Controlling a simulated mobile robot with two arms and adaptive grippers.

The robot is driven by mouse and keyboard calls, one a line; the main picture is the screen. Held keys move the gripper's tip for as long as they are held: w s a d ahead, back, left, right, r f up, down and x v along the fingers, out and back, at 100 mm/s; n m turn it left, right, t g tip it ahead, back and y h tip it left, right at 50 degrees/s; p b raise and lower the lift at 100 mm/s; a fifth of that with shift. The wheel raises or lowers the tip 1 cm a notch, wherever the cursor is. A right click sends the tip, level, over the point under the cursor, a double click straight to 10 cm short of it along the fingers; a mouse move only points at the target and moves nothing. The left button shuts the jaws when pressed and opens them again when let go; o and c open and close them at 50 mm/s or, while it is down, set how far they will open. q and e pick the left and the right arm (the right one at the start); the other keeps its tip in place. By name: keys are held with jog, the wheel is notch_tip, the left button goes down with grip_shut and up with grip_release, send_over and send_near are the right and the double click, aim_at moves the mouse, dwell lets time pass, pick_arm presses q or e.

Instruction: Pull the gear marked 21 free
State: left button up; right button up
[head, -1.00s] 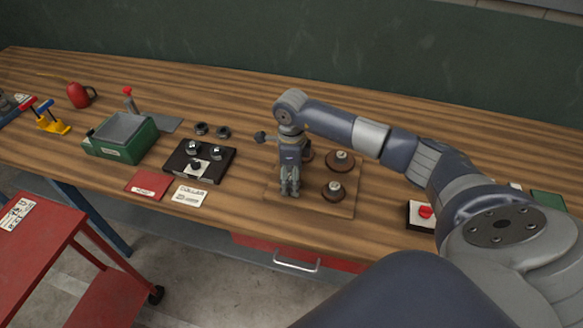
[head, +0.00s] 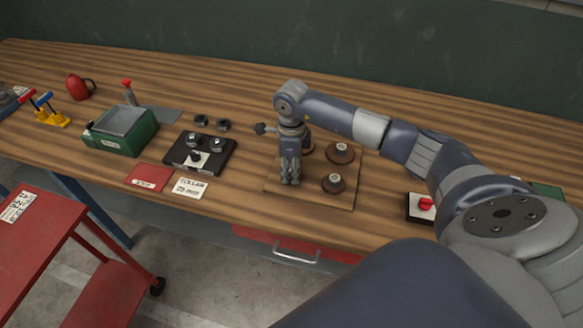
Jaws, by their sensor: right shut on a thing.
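A square wooden board (head: 312,203) on the bench carries brown round gears on posts. One gear (head: 341,153) is at the back right and another gear (head: 333,183) at the front right. A third gear (head: 308,152) shows partly behind my right gripper (head: 290,182). No number is readable on them. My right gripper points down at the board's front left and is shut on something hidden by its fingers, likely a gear. Whether this sits on a post cannot be seen. My left gripper is not in view.
Left of the board lie a black plate (head: 181,163) with knobs, a red card (head: 149,178), a white card marked COLLAR (head: 189,189) and a green box (head: 139,141). A red-knobbed switch box (head: 419,206) is at right. A red cart (head: 40,235) stands before the bench.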

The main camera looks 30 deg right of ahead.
jog(key=shift+r+p, duration=0.55)
jog(key=shift+r, duration=0.5)
jog(key=shift+r+p, duration=1.45)
jog(key=shift+r, duration=1.05)
